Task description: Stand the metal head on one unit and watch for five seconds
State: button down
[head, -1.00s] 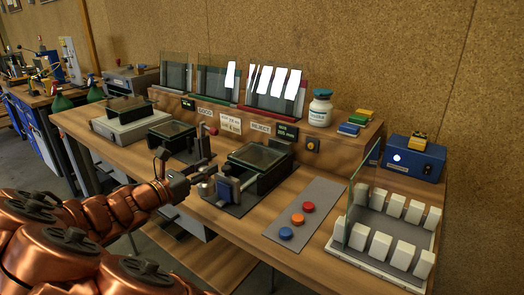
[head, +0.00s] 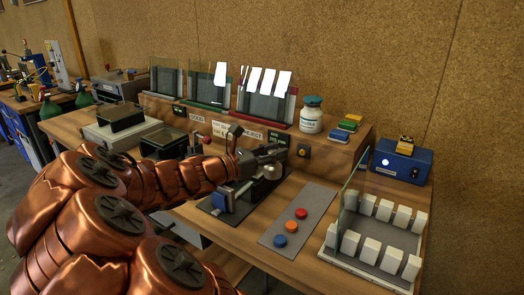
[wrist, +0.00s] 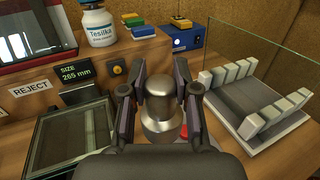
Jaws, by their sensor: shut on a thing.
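The silvery metal head (wrist: 160,118) is a rounded cylinder between my gripper's fingers in the wrist view. My gripper (head: 276,158) is shut on it and holds it above the bench, right of the blue clamp fixture (head: 232,195). In the wrist view my gripper's dark fingers (wrist: 163,88) flank the head's upper part. The glass-topped unit (wrist: 72,140) lies to the lower left of the head in that view; my arm hides most of it in the head view. Another glass-topped unit (head: 168,140) stands farther left, partly behind my arm.
A grey mat with blue, orange and red buttons (head: 274,238) lies right of the fixture. A white tray of upright blocks with a glass pane (head: 345,258) stands at the right. The shelf behind holds a Tesilka jar (head: 311,118), coloured pads and glass racks.

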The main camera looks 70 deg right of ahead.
jog(key=shift+w+d+f+p, duration=0.4)
jog(key=shift+w+d+f, duration=0.4)
jog(key=shift+w+d, duration=0.85)
jog(key=shift+w+d+f+p, duration=0.4)
jog(key=shift+w+d+f, duration=0.55)
jog(key=shift+d, duration=1.05)
jog(key=shift+w+d+f+p, duration=0.4)
jog(key=shift+w+d+f, duration=0.25)
jog(key=shift+w+d, duration=1.05)
jog(key=shift+s+d+f, duration=0.1)
jog(key=shift+s+d, duration=0.05)
jog(key=c, duration=0.9)
grip_release()
jog(key=shift+o, duration=0.2)
jog(key=shift+a, duration=0.2)
jog(key=b+v, duration=0.1)
jog(key=v, duration=1)
jog(key=shift+w+a, duration=0.15)
jog(key=shift+w, duration=0.2)
